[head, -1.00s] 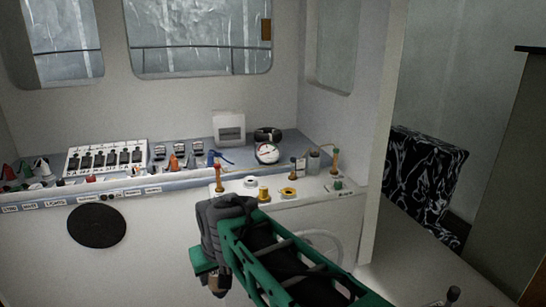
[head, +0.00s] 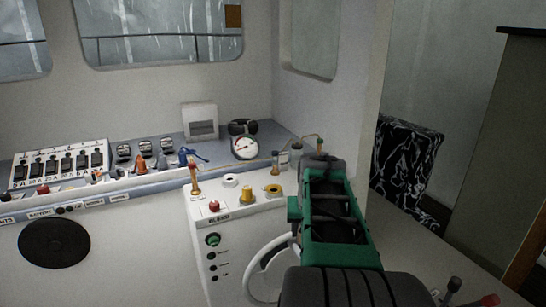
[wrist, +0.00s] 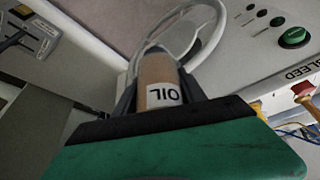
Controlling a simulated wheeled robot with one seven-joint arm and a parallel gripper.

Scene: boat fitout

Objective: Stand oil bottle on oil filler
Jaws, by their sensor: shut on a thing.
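The oil bottle (wrist: 156,75) is tan with a white label reading OIL, upside down in the wrist view. My gripper (wrist: 160,88) is shut on it, with a dark finger on either side. The bottle's far end is dark, and its lower part is hidden behind my gripper body. In the head view my arm hides both gripper and bottle. On the white engine box (head: 219,230) are a yellow cap-like fitting (head: 247,195), a yellow ring (head: 273,190) and a white ring (head: 230,180). I cannot tell for sure which is the oil filler.
A red-topped brass post (head: 193,180) and a red knob (head: 214,206) stand on the box. A pipe runs behind to a green-topped post (head: 320,145). A round gauge (head: 245,146) and switch panel (head: 60,165) are further back. A white wheel (head: 268,265) is on the box front.

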